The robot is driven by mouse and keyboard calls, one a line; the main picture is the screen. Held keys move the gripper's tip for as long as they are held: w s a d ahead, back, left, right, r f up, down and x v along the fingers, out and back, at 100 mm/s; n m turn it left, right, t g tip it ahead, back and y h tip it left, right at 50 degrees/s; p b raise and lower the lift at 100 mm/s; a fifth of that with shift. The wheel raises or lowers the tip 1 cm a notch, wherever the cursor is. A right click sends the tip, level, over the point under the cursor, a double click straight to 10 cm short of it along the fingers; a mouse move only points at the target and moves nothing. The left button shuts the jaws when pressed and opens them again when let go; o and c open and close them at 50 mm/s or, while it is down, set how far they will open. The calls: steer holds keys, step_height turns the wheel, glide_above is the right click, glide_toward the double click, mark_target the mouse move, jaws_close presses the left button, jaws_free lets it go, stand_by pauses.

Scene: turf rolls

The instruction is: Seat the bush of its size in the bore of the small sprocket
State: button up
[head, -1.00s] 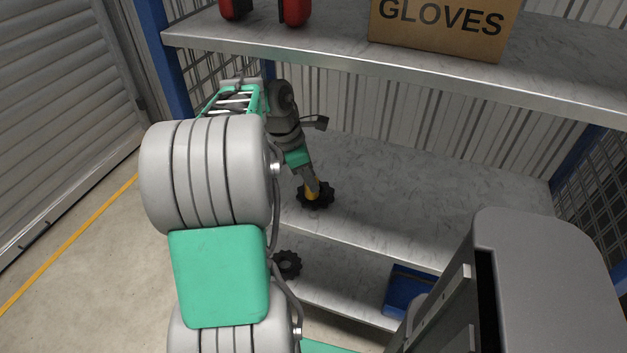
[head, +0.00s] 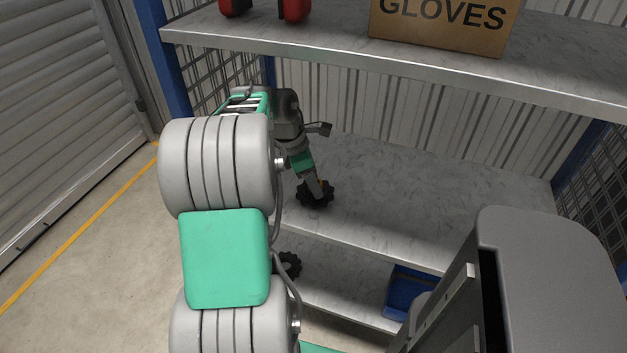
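A black toothed sprocket (head: 314,202) lies on the middle shelf board. A second dark sprocket (head: 289,265) is on the lower board, partly hidden by my arm; I cannot tell from their looks which is smaller. My gripper (head: 319,192) points down at the middle of the upper sprocket, with its fingertips close over it. The fingers hide the rest of the bush and the bore. I cannot tell how deep it sits or whether the fingers grip it.
The middle shelf (head: 430,210) is bare to the right of the sprocket. The upper shelf (head: 400,68) overhangs at the back, with a gloves box (head: 440,25) and red-and-black items (head: 293,8). A blue bin (head: 405,290) stands on the lower shelf (head: 340,300).

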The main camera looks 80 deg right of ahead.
steer(key=shift+d+r, duration=0.1)
stand_by(0.3)
steer(key=shift+r, duration=0.2)
steer(key=p+v, duration=0.2)
steer(key=v, duration=0.3)
steer(key=shift+w+r, duration=0.1)
steer(key=shift+r, duration=0.15)
steer(key=w+a+t, duration=0.1)
steer(key=w+a, duration=1.2)
steer(key=w, duration=0.4)
steer(key=w+a+m+t, duration=0.1)
steer(key=w+a, duration=0.2)
steer(key=a, duration=0.5)
steer(key=w+a+m+t, duration=0.2)
steer(key=w+a, duration=0.1)
steer(key=a, duration=0.4)
steer(key=s+a+f+m, duration=0.1)
steer(key=a, duration=0.8)
steer(key=s+a+f+m+t+y, duration=0.1)
steer(key=a, duration=0.8)
steer(key=shift+s+a+y+p, duration=0.25)
steer(key=shift+s+y+p, duration=0.05)
steer(key=shift+s+p, duration=0.1)
